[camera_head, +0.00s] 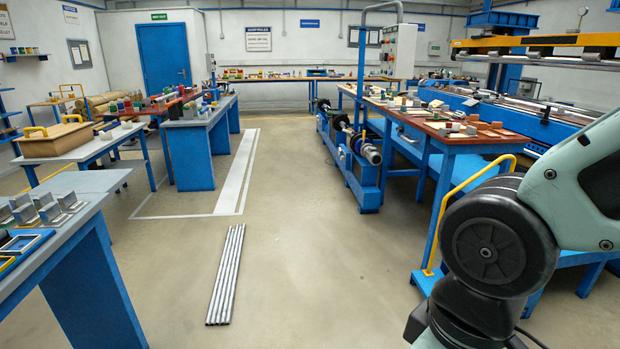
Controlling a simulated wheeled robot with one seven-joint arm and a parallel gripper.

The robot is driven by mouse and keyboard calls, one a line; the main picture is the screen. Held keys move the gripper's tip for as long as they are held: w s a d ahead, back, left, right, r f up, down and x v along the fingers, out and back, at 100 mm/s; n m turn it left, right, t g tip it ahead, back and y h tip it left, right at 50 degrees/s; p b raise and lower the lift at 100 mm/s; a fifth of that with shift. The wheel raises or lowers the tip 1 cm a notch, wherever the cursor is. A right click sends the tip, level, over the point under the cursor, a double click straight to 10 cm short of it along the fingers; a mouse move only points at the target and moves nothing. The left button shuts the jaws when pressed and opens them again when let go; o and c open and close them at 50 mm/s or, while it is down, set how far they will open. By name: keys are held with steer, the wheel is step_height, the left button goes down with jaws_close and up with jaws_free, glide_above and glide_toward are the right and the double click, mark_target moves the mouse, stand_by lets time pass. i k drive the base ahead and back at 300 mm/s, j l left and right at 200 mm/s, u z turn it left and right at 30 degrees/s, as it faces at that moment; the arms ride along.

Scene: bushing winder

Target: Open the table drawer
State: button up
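I cannot make out a table drawer clearly in the head view. A long workbench with a reddish-brown top (408,117) and blue legs stands at the right, with small parts on it. A blue table with a grey top (85,192) is at the near left. Farther back on the left stand a grey-topped blue workbench (195,123) and another table (97,150) bearing a wooden box (55,141). My arm fills the lower right and hides part of the blue machine base behind it. My gripper is outside the view.
Several metal bars (227,275) lie on the floor in the middle. A yellow handrail (455,210) with a blue step stands at the right, close to my arm. Shafts on a blue stand (365,160) are beside the right workbench. The floor between the table rows is otherwise open.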

mark_target(413, 137)
steer(key=i+u, duration=0.1)
steer(key=i, duration=1.9)
steer(key=i+j+z, duration=0.15)
steer(key=i+z, duration=0.3)
steer(key=i, duration=0.15)
steer(key=i+j+z, duration=0.35)
steer(key=i+z, duration=0.15)
steer(key=i+j+z, duration=0.45)
steer(key=i+j, duration=0.15)
steer(key=i+j+z, duration=0.45)
steer(key=j, duration=0.25)
steer(key=i+j+z, duration=0.15)
steer(key=j+z, duration=0.3)
steer(key=j, duration=0.35)
